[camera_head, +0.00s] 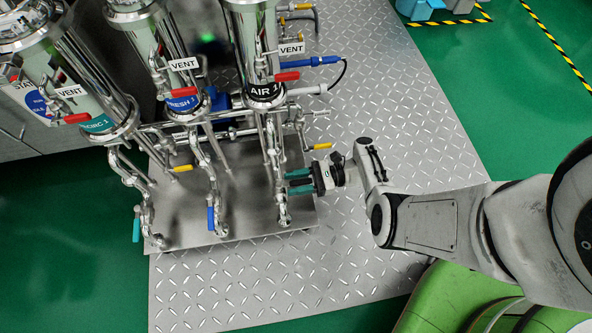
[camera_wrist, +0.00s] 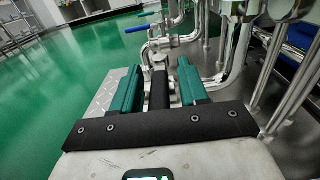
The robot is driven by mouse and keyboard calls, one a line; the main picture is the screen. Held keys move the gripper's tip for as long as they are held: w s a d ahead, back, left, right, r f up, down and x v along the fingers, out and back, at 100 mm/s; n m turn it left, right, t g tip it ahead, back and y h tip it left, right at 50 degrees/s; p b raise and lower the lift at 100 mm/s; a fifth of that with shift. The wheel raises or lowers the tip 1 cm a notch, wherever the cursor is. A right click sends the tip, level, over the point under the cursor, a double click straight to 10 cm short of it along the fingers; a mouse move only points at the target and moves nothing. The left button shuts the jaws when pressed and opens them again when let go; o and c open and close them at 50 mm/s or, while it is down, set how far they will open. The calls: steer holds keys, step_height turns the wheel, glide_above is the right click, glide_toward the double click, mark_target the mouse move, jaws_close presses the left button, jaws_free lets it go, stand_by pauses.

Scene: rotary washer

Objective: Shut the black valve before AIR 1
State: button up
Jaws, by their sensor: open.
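The AIR 1 housing (camera_head: 263,92) is a steel cylinder with a black label, and its pipes run down to the steel base plate. My gripper (camera_head: 290,182) is beside the lower AIR 1 pipe (camera_head: 281,205), with its teal fingers pointing left toward it. In the wrist view my gripper (camera_wrist: 158,72) is open, and the black valve handle (camera_wrist: 159,91) lies between the two fingers, with a gap on each side. The handle points back toward my palm from the pipework. In the head view the fingers mostly hide the handle.
A blue lever (camera_head: 210,218) and a teal lever (camera_head: 136,229) hang on the neighbouring lines. Yellow handles (camera_head: 321,146) and red VENT levers (camera_head: 287,76) are higher up. The checkered plate (camera_head: 370,95) is clear right of the washer.

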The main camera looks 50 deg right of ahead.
steer(key=b+v, duration=0.1)
steer(key=v, duration=0.9)
steer(key=shift+s+d, duration=0.3)
stand_by(0.5)
